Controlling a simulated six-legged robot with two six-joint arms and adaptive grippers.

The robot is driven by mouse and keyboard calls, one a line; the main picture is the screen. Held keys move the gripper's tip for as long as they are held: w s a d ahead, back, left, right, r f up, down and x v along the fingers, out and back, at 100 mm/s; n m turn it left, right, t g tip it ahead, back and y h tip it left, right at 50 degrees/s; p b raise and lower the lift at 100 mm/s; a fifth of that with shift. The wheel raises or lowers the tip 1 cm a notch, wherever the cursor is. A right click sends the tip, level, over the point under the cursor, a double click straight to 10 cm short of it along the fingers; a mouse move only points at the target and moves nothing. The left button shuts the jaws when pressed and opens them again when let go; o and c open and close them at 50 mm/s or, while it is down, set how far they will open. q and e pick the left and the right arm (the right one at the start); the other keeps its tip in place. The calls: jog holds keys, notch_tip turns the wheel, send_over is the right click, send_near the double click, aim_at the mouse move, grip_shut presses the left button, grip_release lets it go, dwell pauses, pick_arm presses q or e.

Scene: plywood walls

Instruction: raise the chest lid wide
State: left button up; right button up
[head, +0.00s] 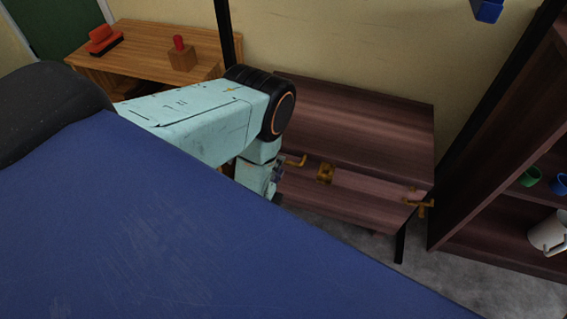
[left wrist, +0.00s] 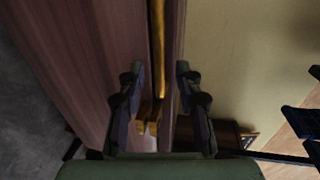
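The dark brown wooden chest (head: 330,205) stands against the wall in the head view. Its lid (head: 350,115) looks down; a small gap cannot be ruled out. A brass latch (head: 325,172) is at the middle of the front edge, with brass fittings to either side. My left gripper (head: 278,172) is at the left end of this edge, partly hidden by my arm. In the left wrist view its two fingers (left wrist: 160,80) are apart, with a long brass bar (left wrist: 158,45) showing between them. I cannot tell whether they touch it. My right gripper is not in view.
A dark shelf (head: 510,130) with a green cup (head: 529,176) and a white mug (head: 548,233) stands close on the right. A wooden table (head: 140,50) with a red stamp (head: 180,44) is at the back left. Grey floor (head: 370,250) shows before the chest.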

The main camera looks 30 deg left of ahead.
pick_arm(q)
jog(key=shift+b+x, duration=0.7)
jog(key=shift+x, duration=1.4)
jog(key=shift+c, duration=0.2)
grip_shut()
jog(key=shift+d+f, duration=0.1)
